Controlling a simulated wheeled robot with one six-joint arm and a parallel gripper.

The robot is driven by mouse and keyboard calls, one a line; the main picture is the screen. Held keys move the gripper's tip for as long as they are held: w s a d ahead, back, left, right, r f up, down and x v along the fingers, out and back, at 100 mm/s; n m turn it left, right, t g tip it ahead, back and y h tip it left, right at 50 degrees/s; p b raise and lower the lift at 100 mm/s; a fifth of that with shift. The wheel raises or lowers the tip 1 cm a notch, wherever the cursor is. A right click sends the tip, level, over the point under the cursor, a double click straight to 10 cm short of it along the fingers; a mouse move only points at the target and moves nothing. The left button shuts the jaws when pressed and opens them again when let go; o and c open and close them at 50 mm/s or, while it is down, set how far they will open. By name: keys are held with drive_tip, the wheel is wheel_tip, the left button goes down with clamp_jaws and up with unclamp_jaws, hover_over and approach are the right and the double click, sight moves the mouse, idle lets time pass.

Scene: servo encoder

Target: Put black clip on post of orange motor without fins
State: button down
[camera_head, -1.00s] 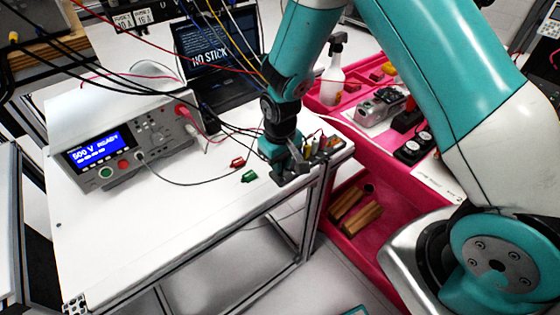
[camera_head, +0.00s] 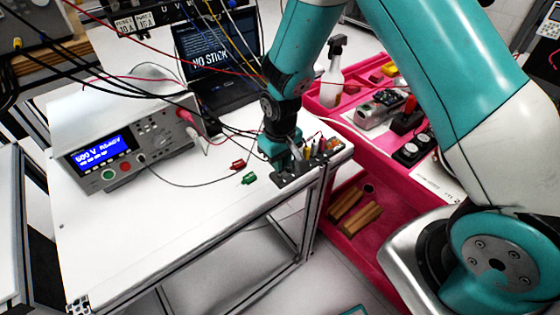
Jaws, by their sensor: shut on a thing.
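My gripper (camera_head: 284,162) is at the right front corner of the white table, over the left part of a dark motor fixture (camera_head: 292,181). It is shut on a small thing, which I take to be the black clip. A thin dark lead (camera_head: 190,184) runs from the tester to the gripper. The clip itself is too small and too hidden to make out. Several small motors with orange and yellow parts (camera_head: 323,148) stand on the fixture to the right of the gripper. Fins and posts are too small to tell, and so is any contact with a post.
A tester (camera_head: 125,150) and a laptop (camera_head: 220,85) stand behind. A pink cart (camera_head: 375,238) with tools is at right. Loose wires hang overhead.

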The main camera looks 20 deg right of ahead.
drive_tip(key=shift+r+p, duration=1.25)
drive_tip(key=shift+r, duration=0.55)
